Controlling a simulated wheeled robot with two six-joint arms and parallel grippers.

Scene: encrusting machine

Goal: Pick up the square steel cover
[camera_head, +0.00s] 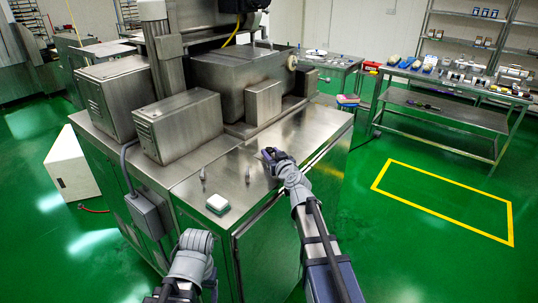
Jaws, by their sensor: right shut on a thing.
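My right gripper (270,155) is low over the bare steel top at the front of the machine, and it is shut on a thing. Its fingers hide most of what they hold, at the place of the square steel cover; the cover's outline does not stand out from the steel around it. Flat sheet steel (302,132) shows just behind and to the right of this gripper. My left gripper (194,240) is at the lower left, in front of the machine's front edge and apart from the steel top. Its fingers do not show clearly.
A small white and green block (218,204) lies near the front edge. Two small upright metal pieces, one on the left (203,175) and one nearer the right gripper (248,176), stand on the top. Steel housings (180,124) rise behind. A grey box (150,213) juts from the machine's side.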

